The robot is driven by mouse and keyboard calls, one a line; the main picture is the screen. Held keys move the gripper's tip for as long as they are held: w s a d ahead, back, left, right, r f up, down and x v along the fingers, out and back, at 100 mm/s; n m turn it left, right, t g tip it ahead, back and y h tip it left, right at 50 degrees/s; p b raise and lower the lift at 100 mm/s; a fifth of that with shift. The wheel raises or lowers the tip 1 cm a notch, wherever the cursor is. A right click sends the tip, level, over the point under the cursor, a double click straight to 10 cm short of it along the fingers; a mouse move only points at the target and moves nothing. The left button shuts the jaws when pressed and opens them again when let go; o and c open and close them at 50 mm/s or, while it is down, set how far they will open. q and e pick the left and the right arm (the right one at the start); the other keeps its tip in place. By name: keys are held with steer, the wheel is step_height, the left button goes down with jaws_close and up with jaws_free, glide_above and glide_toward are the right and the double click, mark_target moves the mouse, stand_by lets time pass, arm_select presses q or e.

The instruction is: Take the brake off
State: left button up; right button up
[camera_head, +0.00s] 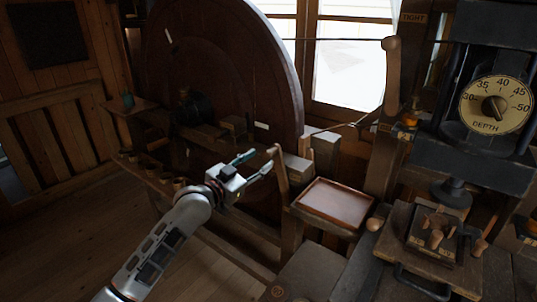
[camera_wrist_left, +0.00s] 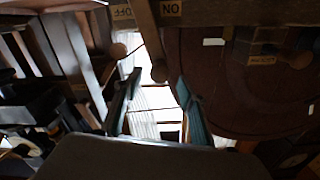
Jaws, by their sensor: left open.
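The brake lever (camera_head: 281,175) is a slim upright wooden bar beside the big dark wheel (camera_head: 240,60). My left gripper (camera_head: 256,163) is open just left of the lever's upper end in the head view, its two teal-edged fingers pointing at it. In the left wrist view the scene is upside down; a wooden lever (camera_wrist_left: 147,38) with a round knob (camera_wrist_left: 159,73) runs between the OFF label (camera_wrist_left: 122,12) and the ON label (camera_wrist_left: 170,9). The knob appears between the fingertips of the open gripper (camera_wrist_left: 158,84); I cannot tell whether they touch it. My right gripper is not in view.
A shallow wooden tray (camera_head: 335,203) sits right of the lever. A post with a TIGHT label and a knobbed lever (camera_head: 392,75) stands farther right, next to a DEPTH dial (camera_head: 497,104). A low shelf with small pots (camera_head: 152,170) lies left. The floor (camera_head: 75,235) at left is clear.

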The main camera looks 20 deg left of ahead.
mark_target(264, 157)
arm_select(q)
steer(key=shift+x, duration=2.55)
jaws_close()
